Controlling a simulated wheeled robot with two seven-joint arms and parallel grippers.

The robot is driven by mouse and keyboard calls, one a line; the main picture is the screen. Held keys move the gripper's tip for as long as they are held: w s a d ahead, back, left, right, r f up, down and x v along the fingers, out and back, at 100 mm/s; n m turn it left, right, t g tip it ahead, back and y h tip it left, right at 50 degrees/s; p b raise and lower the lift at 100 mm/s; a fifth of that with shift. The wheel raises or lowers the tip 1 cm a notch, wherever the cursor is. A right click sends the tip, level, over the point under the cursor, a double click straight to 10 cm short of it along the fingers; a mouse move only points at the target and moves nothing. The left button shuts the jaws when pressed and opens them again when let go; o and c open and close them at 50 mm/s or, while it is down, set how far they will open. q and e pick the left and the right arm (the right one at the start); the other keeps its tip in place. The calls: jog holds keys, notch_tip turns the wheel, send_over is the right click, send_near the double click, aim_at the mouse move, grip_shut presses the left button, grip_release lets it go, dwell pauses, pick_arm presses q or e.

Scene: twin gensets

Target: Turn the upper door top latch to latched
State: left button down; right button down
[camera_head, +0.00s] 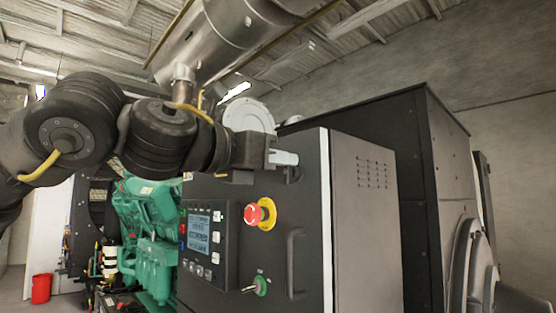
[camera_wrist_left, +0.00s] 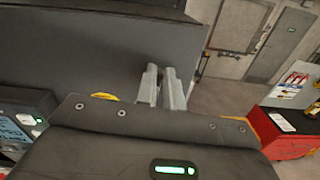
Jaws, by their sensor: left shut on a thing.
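The dark control cabinet's front door (camera_head: 275,270) fills the middle of the head view, with a handle (camera_head: 292,265) near its right edge. My left gripper (camera_head: 287,158) reaches across the top of this door, close to its upper right edge. In the left wrist view its two grey fingers (camera_wrist_left: 163,82) point at the dark cabinet face, close together with a narrow gap. They are shut at the place of the upper door top latch. The latch itself is hidden by the fingers, so its turn angle cannot be told. My right gripper is in neither view.
A red emergency stop button (camera_head: 255,215), a display (camera_head: 197,233) and a green-ringed key switch (camera_head: 261,286) sit on the door below my gripper. A green engine (camera_head: 152,240) stands to the left. A red tool cabinet (camera_wrist_left: 292,135) shows in the left wrist view.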

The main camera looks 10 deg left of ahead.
pick_arm(q)
jog(key=m, duration=0.4)
jog(key=shift+s+d+f, duration=0.15)
jog(key=shift+d+f, duration=0.1)
jog(key=shift+d, duration=0.1)
jog(key=m, duration=0.5)
jog(key=shift+s+d+f+m+p, duration=0.2)
jog(key=shift+d+f+m+p, duration=0.1)
jog(key=m, duration=0.3)
jog(key=shift+s+d+f+m+p, duration=0.1)
jog(key=shift+f+m+p, duration=0.15)
jog(key=shift+m+p, duration=0.1)
jog(key=shift+f+m+p, duration=0.25)
jog(key=shift+m+p, duration=0.15)
jog(key=shift+m, duration=1.25)
jog(key=c, duration=1.5)
grip_release()
